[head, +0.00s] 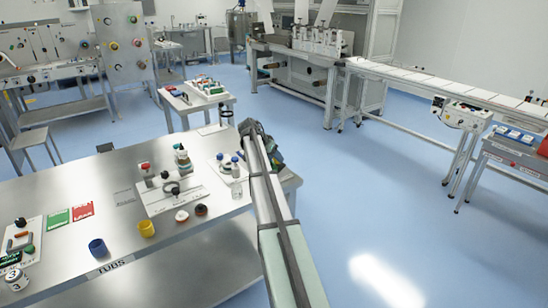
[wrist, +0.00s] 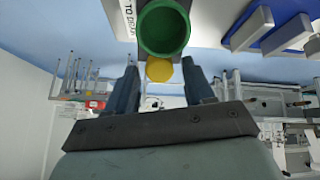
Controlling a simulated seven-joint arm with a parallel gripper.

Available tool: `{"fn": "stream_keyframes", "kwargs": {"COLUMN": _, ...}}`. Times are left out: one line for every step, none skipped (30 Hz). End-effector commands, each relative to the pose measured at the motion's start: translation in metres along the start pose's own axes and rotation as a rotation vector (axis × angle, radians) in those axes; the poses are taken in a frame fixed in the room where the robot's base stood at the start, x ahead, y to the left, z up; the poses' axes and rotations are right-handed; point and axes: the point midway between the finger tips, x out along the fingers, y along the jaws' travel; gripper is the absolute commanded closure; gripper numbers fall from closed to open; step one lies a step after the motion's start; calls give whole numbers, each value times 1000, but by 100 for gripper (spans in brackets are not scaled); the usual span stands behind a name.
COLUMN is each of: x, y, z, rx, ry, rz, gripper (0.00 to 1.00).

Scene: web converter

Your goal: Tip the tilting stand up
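I cannot tell for certain which thing is the tilting stand. A white base plate (head: 157,207) with a dark ring and a red-topped post is on the table. A white board (head: 216,167) carries blue-capped bottles.
Yellow (head: 147,229) and blue (head: 97,248) tubs stand near the table's front edge. A small side table (head: 196,103) with coloured items is behind. A conveyor (head: 420,84) and a bench with bins (head: 517,153) are at right. The floor right of my arm is clear.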

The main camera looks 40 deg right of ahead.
Motion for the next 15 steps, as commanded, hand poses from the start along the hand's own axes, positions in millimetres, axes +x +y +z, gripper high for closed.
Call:
{"fn": "stream_keyframes", "kwargs": {"x": 0, "y": 0, "z": 0, "rx": 0, "ry": 0, "rz": 0, "gripper": 42}}
{"fn": "stream_keyframes", "kwargs": {"x": 0, "y": 0, "z": 0, "rx": 0, "ry": 0, "rz": 0, "gripper": 42}}
{"fn": "stream_keyframes", "kwargs": {"x": 0, "y": 0, "z": 0, "rx": 0, "ry": 0, "rz": 0, "gripper": 42}}
{"fn": "stream_keyframes", "kwargs": {"x": 0, "y": 0, "z": 0, "rx": 0, "ry": 1, "rz": 0, "gripper": 42}}
{"fn": "stream_keyframes", "kwargs": {"x": 0, "y": 0, "z": -1, "rx": 0, "ry": 1, "rz": 0, "gripper": 42}}
{"fn": "stream_keyframes", "kwargs": {"x": 0, "y": 0, "z": -1, "rx": 0, "ry": 1, "rz": 0, "gripper": 42}}
{"fn": "stream_keyframes", "kwargs": {"x": 0, "y": 0, "z": -1, "rx": 0, "ry": 1, "rz": 0, "gripper": 42}}
{"fn": "stream_keyframes", "kwargs": {"x": 0, "y": 0, "z": -1, "rx": 0, "ry": 1, "rz": 0, "gripper": 42}}
{"fn": "stream_keyframes", "kwargs": {"x": 0, "y": 0, "z": -1, "rx": 0, "ry": 1, "rz": 0, "gripper": 42}}
{"fn": "stream_keyframes", "kwargs": {"x": -2, "y": 0, "z": -1, "rx": 0, "ry": 1, "rz": 0, "gripper": 42}}
{"fn": "stream_keyframes", "kwargs": {"x": -3, "y": 0, "z": -1, "rx": 0, "ry": 1, "rz": 0, "gripper": 42}}
{"fn": "stream_keyframes", "kwargs": {"x": -6, "y": 0, "z": -1, "rx": 0, "ry": 1, "rz": -1, "gripper": 42}}
{"fn": "stream_keyframes", "kwargs": {"x": -9, "y": 0, "z": -1, "rx": 0, "ry": 1, "rz": -1, "gripper": 42}}
{"fn": "stream_keyframes", "kwargs": {"x": -12, "y": 0, "z": -1, "rx": 0, "ry": 2, "rz": -1, "gripper": 42}}
{"fn": "stream_keyframes", "kwargs": {"x": -17, "y": 0, "z": -1, "rx": 0, "ry": 2, "rz": -2, "gripper": 42}}
